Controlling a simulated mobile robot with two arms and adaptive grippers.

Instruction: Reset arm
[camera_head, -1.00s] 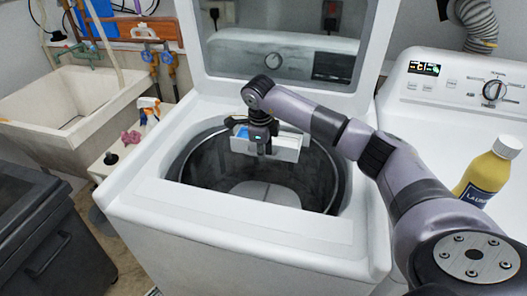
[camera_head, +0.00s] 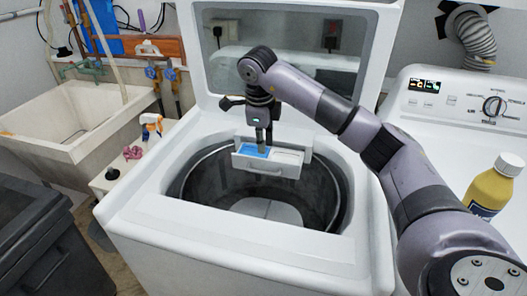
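My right arm reaches in from the right over the open top-load washer (camera_head: 230,228). My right gripper (camera_head: 265,145) points down at the back of the tub opening, just above or behind the detergent drawer (camera_head: 266,166). The white drawer stands out at the tub's rear rim, with blue in its left compartment. The fingers look narrow and close together from this side; I cannot tell whether they are open or shut. No object shows lifted in them. My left gripper is not in view.
The raised lid (camera_head: 225,62) stands behind my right arm. A yellow detergent bottle (camera_head: 492,189) stands on the white machine (camera_head: 440,150) at right. A sink (camera_head: 75,115), a spray bottle (camera_head: 151,124) and a dark bin (camera_head: 40,240) are at left.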

